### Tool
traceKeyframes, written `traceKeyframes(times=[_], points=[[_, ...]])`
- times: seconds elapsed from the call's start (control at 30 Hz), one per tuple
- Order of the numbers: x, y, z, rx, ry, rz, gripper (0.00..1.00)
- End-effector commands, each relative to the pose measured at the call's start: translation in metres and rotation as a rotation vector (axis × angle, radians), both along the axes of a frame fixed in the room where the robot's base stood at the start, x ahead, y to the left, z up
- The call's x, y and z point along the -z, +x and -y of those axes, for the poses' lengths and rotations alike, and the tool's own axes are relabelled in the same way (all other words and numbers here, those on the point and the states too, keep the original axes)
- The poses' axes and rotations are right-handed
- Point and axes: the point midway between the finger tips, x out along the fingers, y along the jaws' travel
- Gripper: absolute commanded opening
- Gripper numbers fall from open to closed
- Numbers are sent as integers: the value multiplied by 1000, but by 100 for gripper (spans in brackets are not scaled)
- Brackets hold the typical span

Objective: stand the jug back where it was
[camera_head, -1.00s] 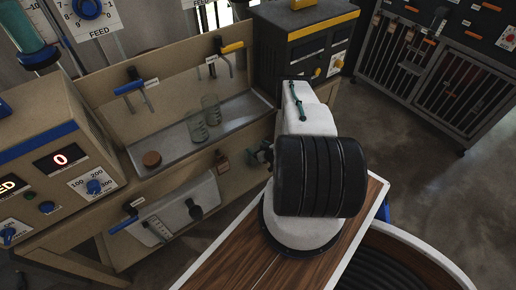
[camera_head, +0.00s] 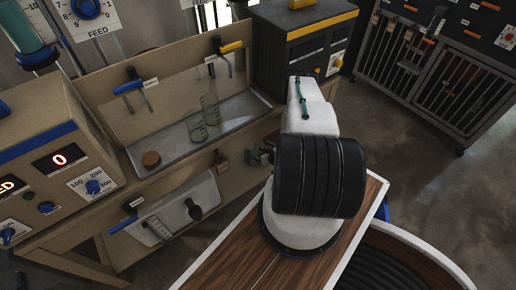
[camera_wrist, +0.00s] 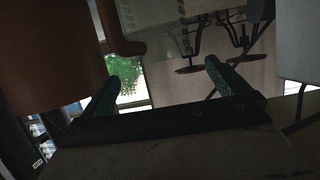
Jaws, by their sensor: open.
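Two clear glass vessels stand upright on the grey tray (camera_head: 235,117) of the bench in the head view, a nearer one (camera_head: 195,126) and a farther one (camera_head: 210,109). They are too small and see-through for me to tell which is the jug. My gripper (camera_head: 262,153) is at the bench's front edge, right of and lower in the picture than the vessels, partly hidden by my arm. In the wrist view its two green fingers (camera_wrist: 163,85) are spread wide apart. I see no vessel between them.
Blue-handled (camera_head: 133,86) and yellow-handled (camera_head: 229,48) valves stick out above the tray. A black-and-yellow box (camera_head: 303,45) stands right of it.

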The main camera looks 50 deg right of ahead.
Motion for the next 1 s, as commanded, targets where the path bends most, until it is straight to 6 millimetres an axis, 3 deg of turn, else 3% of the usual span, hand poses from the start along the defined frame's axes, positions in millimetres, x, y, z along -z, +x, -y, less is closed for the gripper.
traceKeyframes(times=[0.2,0.4,1.0], points=[[-19,-44,-8,4,0,0,100],[-30,-69,-14,4,1,0,100],[-33,-76,-16,1,-1,1,100]])
